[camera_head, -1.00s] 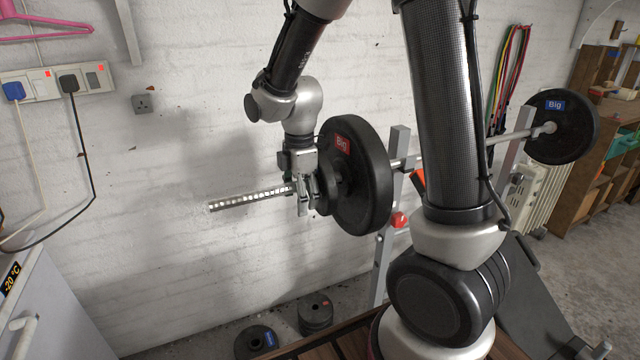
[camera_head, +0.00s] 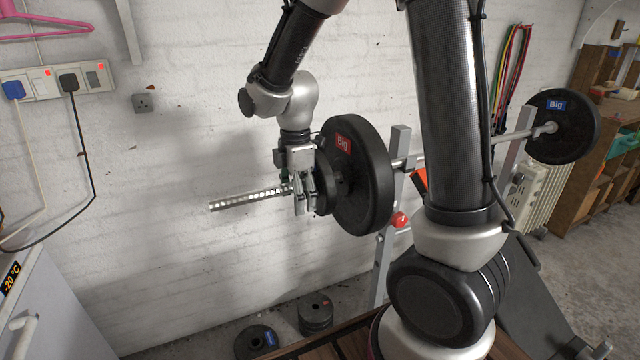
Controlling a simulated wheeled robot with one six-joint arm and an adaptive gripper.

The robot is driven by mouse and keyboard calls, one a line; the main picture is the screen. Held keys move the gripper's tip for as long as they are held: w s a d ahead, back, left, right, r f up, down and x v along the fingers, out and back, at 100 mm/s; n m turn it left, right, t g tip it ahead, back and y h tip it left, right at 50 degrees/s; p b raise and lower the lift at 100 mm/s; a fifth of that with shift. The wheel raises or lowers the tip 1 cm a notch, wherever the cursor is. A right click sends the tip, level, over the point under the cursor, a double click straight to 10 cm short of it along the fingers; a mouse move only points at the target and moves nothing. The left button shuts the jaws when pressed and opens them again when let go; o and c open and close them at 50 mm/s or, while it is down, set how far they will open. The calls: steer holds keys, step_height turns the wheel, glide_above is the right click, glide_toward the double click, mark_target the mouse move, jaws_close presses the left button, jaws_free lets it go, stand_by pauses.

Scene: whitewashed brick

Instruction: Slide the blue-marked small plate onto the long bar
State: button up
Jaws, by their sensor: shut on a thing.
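The long bar (camera_head: 245,200) runs across the view, its bare silver sleeve sticking out at the left. A big black plate with a red "Big" mark (camera_head: 368,185) is on it. A small dark plate (camera_head: 324,184) is around the bar close against the big plate's left face; its mark is hidden. My gripper (camera_head: 304,198) is at the bar, shut on this small plate's left side, and its fingers hide part of the sleeve and plate. A small plate with a blue mark (camera_head: 250,344) lies on the floor below.
Small plates with a red mark (camera_head: 315,316) are stacked on the floor. The bar rests on a grey rack (camera_head: 398,150) with a red knob; a blue-marked big plate (camera_head: 563,135) is at its far right end. The brick wall (camera_head: 190,130) is close behind. A white appliance stands at lower left.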

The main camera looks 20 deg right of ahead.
steer(key=shift+r, duration=4.2)
steer(key=shift+c, duration=1)
